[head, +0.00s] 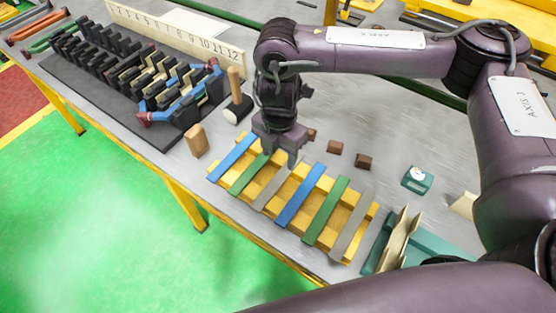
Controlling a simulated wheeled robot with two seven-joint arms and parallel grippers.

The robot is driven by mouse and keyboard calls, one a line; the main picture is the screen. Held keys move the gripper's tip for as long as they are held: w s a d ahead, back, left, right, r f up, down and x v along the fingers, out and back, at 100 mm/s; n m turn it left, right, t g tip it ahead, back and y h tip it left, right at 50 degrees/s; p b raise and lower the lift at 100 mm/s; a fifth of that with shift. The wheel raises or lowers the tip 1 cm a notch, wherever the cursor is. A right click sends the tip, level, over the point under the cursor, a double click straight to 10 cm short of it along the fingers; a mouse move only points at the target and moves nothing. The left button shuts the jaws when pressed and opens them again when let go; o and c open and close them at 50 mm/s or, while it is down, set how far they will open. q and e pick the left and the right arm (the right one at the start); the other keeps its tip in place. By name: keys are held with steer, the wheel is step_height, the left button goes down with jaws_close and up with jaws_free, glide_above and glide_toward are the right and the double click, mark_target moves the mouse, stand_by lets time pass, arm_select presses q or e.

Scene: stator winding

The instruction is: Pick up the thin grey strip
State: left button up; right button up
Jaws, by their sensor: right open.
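A yellow slatted rack (365,213) on the grey table carries a row of blue, green and grey strips. One grey strip (266,197) lies third from the left, its upper end close to my right gripper. Another grey strip (352,226) lies at the right end of the row and looks a little wider. My right gripper (280,158) points down at the far edge of the rack, open, with nothing visible between its fingers. I cannot tell whether the fingertips touch a strip. My left gripper is not in view.
A dark slotted stator block (110,85) with coils stands at the left, before a numbered board (170,30). A mallet (237,98), a wooden block (196,141), small brown blocks (335,147) and a teal gauge box (417,180) stand around the rack. A teal holder (380,243) is close on its right.

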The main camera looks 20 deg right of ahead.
mark_target(279, 179)
steer(key=f, duration=0.1)
steer(key=s+f, duration=0.1)
steer(key=f, duration=0.1)
steer(key=shift+s+a, duration=0.3)
steer(key=shift+s, duration=0.05)
steer(key=f, duration=0.2)
steer(key=shift+w+f, duration=0.3)
steer(key=shift+f, duration=0.05)
steer(key=shift+d+f, duration=0.1)
steer(key=shift+f, duration=0.45)
steer(key=c, duration=0.5)
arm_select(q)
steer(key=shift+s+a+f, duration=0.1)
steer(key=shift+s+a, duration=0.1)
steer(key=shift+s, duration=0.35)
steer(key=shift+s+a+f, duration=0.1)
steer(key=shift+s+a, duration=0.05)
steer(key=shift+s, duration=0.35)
arm_select(e)
jaws_close()
